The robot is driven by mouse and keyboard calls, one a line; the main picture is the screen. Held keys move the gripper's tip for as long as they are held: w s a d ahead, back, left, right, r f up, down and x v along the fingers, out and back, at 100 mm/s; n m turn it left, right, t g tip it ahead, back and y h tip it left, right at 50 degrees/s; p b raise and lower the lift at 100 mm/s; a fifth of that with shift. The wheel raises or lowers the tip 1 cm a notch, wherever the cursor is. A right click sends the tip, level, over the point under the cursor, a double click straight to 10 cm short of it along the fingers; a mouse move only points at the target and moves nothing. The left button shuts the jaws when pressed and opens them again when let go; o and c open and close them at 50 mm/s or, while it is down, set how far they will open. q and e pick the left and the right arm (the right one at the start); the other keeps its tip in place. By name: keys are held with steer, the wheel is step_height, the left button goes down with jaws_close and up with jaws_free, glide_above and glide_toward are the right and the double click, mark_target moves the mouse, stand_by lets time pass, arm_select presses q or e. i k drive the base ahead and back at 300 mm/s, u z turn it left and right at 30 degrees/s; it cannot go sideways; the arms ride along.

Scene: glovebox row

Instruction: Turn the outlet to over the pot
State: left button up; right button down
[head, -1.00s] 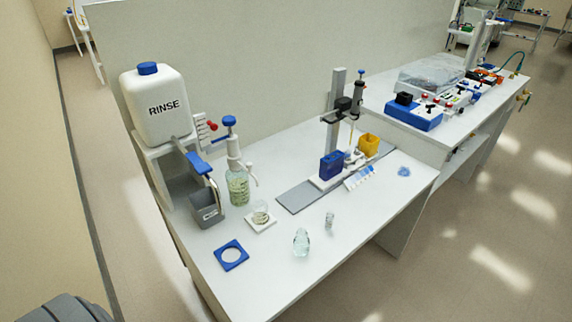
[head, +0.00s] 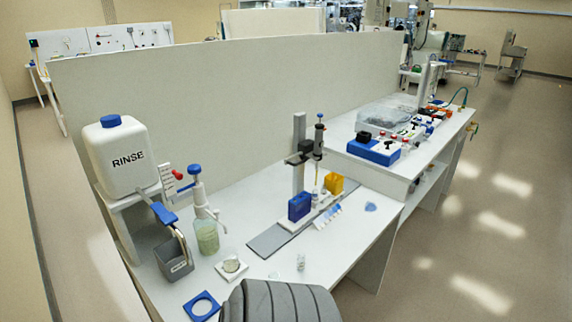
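A bottle of pale green liquid (head: 207,237) stands on the bench with a white dispenser pump (head: 198,193) and blue knob (head: 194,169) on top. Its thin white outlet (head: 213,214) points to the right and down. A small glass pot (head: 231,265) stands on a white square tile (head: 222,278) in front of the bottle, to its right. The outlet's tip shows above the pot in the picture; whether it is directly over it I cannot tell. Neither gripper is in view.
A white RINSE tank (head: 122,165) on a stand, with a blue-handled tap (head: 163,212) and grey bin (head: 173,258), is left of the bottle. A blue ring plate (head: 201,305) lies in front. My dark ribbed arm part covers the bench's front edge. A pipette stand (head: 299,150) is at right.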

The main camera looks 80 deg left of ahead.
mark_target(216, 212)
steer(key=i, duration=0.35)
steer(key=u, duration=0.8)
